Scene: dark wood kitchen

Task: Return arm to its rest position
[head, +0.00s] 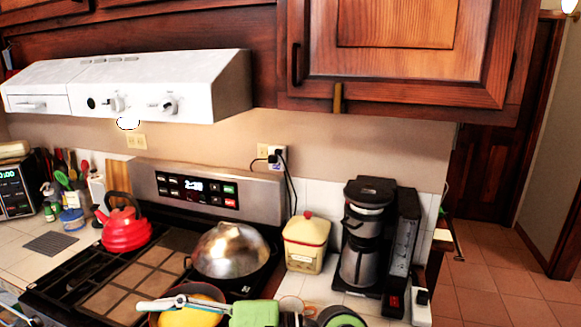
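I cannot make out either of my grippers in the head view. No arm clearly comes in from the left or the right. At the bottom edge, a long white and teal piece (180,303) crosses in front of a round pan with a yellow inside (192,318). It runs up to a bright green block (254,313). Dark round parts with a green disc (343,320) are beside the block, cut off by the frame. I cannot tell what these pieces are or whether they belong to my arm.
The stove (90,288) holds a red kettle (125,229) and a domed-lid pan (230,251). A cream canister (305,243) and coffee maker (368,240) stand to its right. The range hood (150,86) and cabinets (400,55) overhang. Tiled floor (500,285) is clear at right.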

